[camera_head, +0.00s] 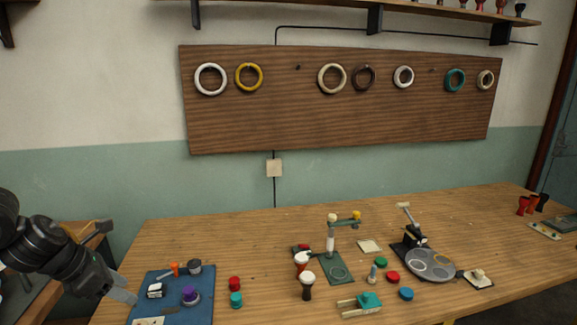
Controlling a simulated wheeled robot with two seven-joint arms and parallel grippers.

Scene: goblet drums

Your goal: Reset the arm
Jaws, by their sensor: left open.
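My left arm comes in from the left in the head view. Its gripper (124,296) is over the table's left edge, beside the blue mat, and looks open and empty. The fingers are small and partly seen edge-on. My right arm and gripper do not show.
On the wooden table (230,245) lies a blue mat (203,295) with small tools and a purple piece. Goblet drums (307,288), a green stand (338,270), coloured discs and a grey round plate (430,266) stand further right. Rings hang on a wall board (330,115).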

